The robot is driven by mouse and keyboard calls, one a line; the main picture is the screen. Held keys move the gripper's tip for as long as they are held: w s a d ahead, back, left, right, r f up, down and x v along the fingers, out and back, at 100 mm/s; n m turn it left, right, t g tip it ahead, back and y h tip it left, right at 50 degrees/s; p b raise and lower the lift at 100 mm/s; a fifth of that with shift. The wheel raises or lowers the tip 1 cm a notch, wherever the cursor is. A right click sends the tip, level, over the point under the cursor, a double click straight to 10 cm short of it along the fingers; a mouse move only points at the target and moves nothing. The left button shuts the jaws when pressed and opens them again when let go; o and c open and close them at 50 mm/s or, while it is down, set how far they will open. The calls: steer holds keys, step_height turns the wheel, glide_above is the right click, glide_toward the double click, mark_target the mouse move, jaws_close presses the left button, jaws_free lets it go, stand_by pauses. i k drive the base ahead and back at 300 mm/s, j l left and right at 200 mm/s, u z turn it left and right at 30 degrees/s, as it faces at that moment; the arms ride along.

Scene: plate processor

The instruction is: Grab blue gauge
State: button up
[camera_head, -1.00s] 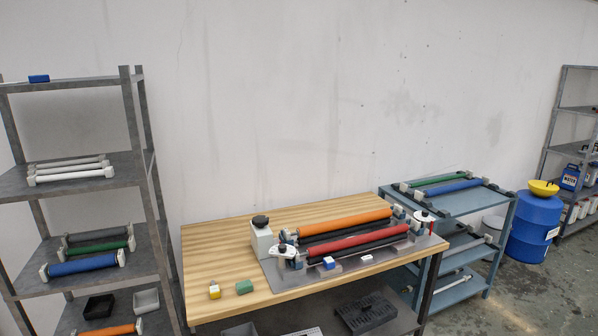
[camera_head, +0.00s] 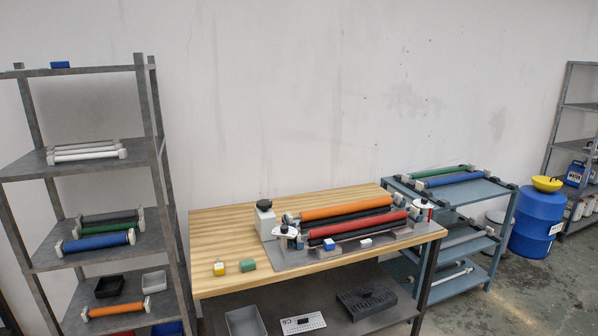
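A small blue block (camera_head: 329,243), which may be the blue gauge, sits at the front of the roller machine (camera_head: 290,263) on the wooden table. A small white block (camera_head: 366,242) is to its right. A yellow block (camera_head: 219,268) and a green block (camera_head: 248,264) stand on the table's front left. Another blue block (camera_head: 60,65) lies on the top board of the left shelf; I cannot tell for sure which blue block is the gauge. My gripper is not in view.
The wooden table (camera_head: 225,225) stands against the wall, with trays below it. A grey shelf (camera_head: 35,170) with rollers and bins is on the left. A blue cart (camera_head: 460,202) with rollers and a blue barrel (camera_head: 538,222) are on the right. Floor shows at lower right.

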mark_target(329, 244)
steer(key=i+j+z, duration=0.25)
steer(key=i+j, duration=0.35)
steer(key=i, duration=0.25)
steer(key=i+j+z, duration=0.25)
steer(key=i+j, duration=0.5)
